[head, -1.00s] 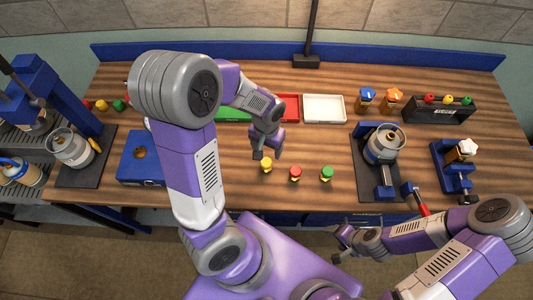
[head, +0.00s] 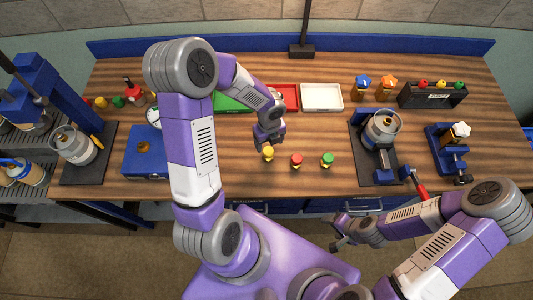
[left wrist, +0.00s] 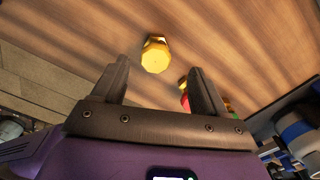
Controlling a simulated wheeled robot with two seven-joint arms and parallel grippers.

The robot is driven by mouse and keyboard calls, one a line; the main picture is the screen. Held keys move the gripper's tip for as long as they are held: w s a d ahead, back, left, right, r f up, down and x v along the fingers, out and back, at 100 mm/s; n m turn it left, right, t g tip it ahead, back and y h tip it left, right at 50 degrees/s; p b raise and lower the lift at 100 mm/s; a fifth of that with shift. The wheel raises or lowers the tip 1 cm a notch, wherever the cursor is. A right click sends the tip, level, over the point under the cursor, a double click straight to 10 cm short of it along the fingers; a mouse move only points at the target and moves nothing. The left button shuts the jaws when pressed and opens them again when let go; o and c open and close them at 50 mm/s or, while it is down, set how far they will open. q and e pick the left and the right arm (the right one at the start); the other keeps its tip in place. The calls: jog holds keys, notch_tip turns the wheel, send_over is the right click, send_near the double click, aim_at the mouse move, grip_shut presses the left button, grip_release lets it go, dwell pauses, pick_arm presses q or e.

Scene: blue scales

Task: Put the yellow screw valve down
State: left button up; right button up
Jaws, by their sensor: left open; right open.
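The yellow screw valve (head: 268,153) stands on the wooden table at the left end of a short row, with the red valve (head: 296,160) and the green valve (head: 327,158) to its right. My left gripper (head: 276,148) is open and empty, low over the table close behind the yellow valve. In the left wrist view the yellow valve (left wrist: 156,56) shows between and beyond the two spread fingers (left wrist: 160,68), apart from both. The red valve (left wrist: 185,101) is partly hidden by the right finger. My right gripper (head: 340,234) is open and empty, in front of the table.
Behind the row lie a green tray (head: 232,104), a red tray (head: 289,93) and a white tray (head: 322,97). A blue box (head: 143,164) is on the left. A gas canister on a stand (head: 382,126) is on the right. Table around the row is clear.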

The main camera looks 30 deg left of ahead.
aim_at(268, 150)
pick_arm(q)
jog(key=shift+s+a+f+b, duration=0.15)
jog(key=shift+f+b, duration=0.25)
jog(key=shift+f, duration=1.55)
jog(key=shift+s+d+f+b, duration=0.1)
jog(key=shift+f+b, duration=0.3)
jog(key=shift+f, duration=1.5)
